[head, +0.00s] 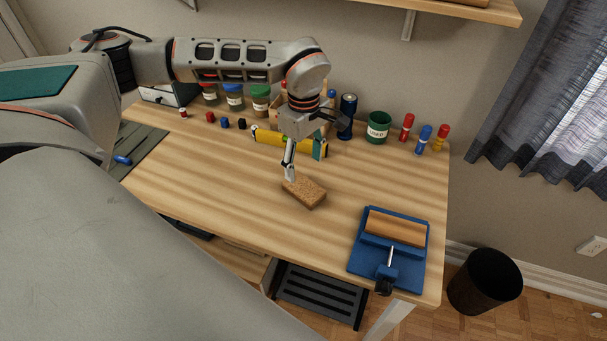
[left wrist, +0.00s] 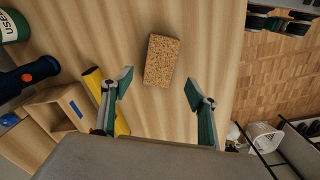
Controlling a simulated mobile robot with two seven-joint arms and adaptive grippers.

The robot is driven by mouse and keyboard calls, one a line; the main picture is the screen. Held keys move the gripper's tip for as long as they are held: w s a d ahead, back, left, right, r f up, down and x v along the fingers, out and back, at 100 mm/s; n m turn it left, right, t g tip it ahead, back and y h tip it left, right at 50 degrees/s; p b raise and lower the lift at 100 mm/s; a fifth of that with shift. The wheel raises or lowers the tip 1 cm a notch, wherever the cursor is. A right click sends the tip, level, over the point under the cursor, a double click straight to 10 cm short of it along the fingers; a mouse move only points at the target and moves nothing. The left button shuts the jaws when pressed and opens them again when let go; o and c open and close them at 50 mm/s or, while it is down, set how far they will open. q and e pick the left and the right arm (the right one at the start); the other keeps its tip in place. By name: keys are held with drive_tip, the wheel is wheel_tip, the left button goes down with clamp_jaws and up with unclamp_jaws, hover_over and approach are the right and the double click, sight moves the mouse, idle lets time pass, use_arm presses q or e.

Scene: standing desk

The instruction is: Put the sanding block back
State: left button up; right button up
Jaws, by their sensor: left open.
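The sanding block (head: 304,192) is a brown, speckled, cork-like block lying flat on the open middle of the wooden desk. My left gripper (head: 306,167) is above the desk just behind the block, pointing down, its fingers apart and nothing between them. In the left wrist view the block (left wrist: 162,60) lies ahead of the open fingertips (left wrist: 158,89), roughly centred between them. Whether a finger touches the block is unclear. My right gripper is in neither view.
A blue vise (head: 357,265) holding a wooden piece stands at the front right corner. Behind the gripper are a yellow tool (head: 270,139), a wooden box (left wrist: 50,117), a dark blue can (head: 347,117) and a green cup (head: 378,127). Desk surface around the block is clear.

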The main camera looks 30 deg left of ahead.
use_arm(q)
drive_tip(key=shift+r, duration=1.6)
